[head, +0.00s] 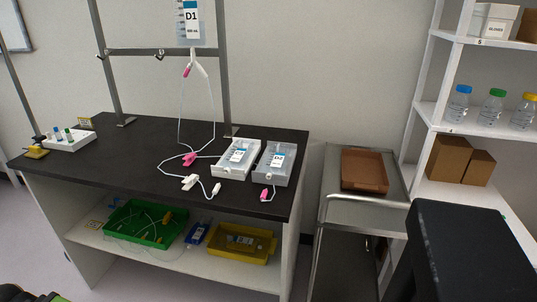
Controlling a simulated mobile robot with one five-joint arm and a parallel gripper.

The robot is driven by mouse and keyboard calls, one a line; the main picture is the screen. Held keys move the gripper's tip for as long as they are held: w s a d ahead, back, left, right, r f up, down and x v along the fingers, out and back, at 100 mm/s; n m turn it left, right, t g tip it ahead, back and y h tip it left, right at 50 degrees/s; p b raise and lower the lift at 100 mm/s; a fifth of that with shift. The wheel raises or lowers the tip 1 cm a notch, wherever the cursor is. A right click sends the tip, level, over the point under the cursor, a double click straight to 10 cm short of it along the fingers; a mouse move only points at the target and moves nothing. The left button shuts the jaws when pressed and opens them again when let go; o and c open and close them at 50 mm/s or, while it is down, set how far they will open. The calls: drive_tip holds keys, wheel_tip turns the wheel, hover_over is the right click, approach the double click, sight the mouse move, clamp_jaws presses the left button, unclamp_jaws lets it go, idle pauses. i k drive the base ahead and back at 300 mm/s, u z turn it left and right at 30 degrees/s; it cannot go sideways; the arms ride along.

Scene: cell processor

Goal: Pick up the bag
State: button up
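A clear bag labelled D1 (191,24) hangs from the metal rack at the top, its upper end cut off by the picture edge. White tubing with pink clamps runs from it down to the black table top. A second bag, labelled D2 (277,159), lies in a grey tray on the table's right end. A third labelled bag (238,156) lies in a white tray just left of it. Which bag the task means, I cannot tell. My gripper is not in view.
The black table (130,152) has free room at its middle left. A tube rack (69,141) stands at its left end. Green (170,238) and yellow (236,262) trays sit on the shelf below. A metal cart (371,207) and white shelving (481,130) stand to the right.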

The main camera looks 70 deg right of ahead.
sight(236, 157)
drive_tip(key=z, duration=0.6)
drive_tip(key=i, duration=1)
